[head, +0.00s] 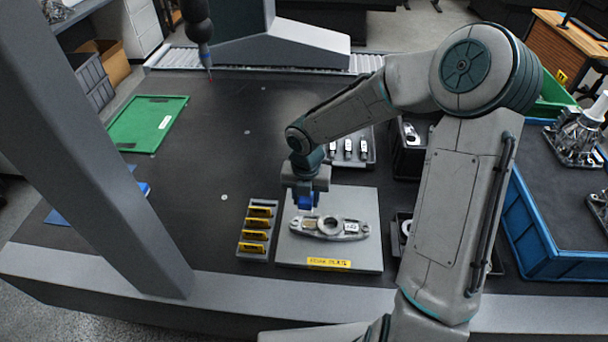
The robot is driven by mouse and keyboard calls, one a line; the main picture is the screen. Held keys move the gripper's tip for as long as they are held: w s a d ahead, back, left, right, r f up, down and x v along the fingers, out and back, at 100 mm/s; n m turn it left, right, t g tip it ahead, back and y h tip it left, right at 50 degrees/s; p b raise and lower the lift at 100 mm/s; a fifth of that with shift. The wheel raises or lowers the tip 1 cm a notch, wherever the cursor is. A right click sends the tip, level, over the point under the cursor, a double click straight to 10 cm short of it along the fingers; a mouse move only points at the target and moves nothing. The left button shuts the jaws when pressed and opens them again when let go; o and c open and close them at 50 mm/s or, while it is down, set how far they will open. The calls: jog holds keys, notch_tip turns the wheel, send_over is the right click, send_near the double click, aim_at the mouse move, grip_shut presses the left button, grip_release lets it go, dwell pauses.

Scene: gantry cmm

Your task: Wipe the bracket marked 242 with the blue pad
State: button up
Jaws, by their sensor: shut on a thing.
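A grey metal bracket (329,235) with a round hole in its middle lies on a light grey plate (365,255). A small white tag is on its right half; its number is too small to read surely. My gripper (305,198) points down, just above the bracket's left part, and is shut on the blue pad (306,202). The gripper hides much of the pad. I cannot tell whether the pad touches the bracket.
A grey rack (245,238) with several yellow-marked pieces stands left of the plate. A tray with tagged parts (348,149) lies behind. The dark table left of the rack is mostly clear.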

aim_at(305, 206)
jog(key=shift+w+a+n, duration=0.15)
jog(key=shift+n, duration=0.25)
notch_tip(305, 206, down, 4)
jog(key=b, duration=0.4)
jog(key=shift+r+b, duration=0.1)
jog(key=shift+b, duration=0.25)
